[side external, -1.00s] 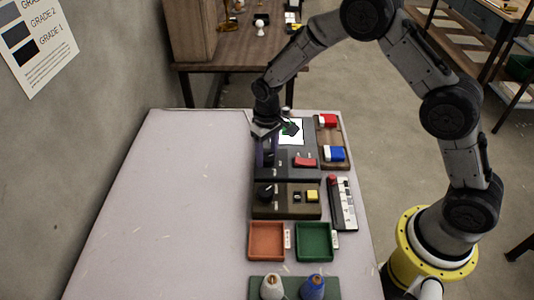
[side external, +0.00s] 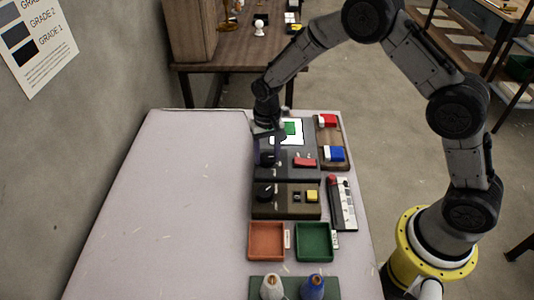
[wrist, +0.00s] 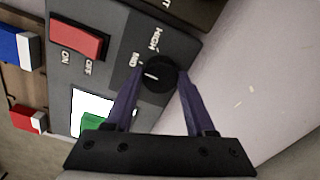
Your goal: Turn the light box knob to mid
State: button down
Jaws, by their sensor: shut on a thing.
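The grey light box (side external: 286,173) has a lit white panel with a green piece (side external: 290,128) on it. Its black round knob (wrist: 157,82) is at the box's edge in the wrist view, with a white pointer line facing left. MID (wrist: 135,59) and HIGH (wrist: 155,40) are printed beside it. The pointer lies near MID, but I cannot tell if it lines up exactly. My gripper (wrist: 160,73) is shut on the knob, one purple finger on each side.
A red ON/OFF rocker (wrist: 80,38) is on the same box. A second box with a black knob (side external: 265,191) and yellow button (side external: 312,195) stands nearer. Red and blue blocks (side external: 334,153) lie right. Orange (side external: 267,257) and green (side external: 314,257) trays are in front. The table's left is clear.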

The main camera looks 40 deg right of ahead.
aim_at(267, 156)
jog(key=shift+c, duration=1.2)
grip_release()
jog(key=shift+r, duration=0.1)
notch_tip(267, 156, up, 14)
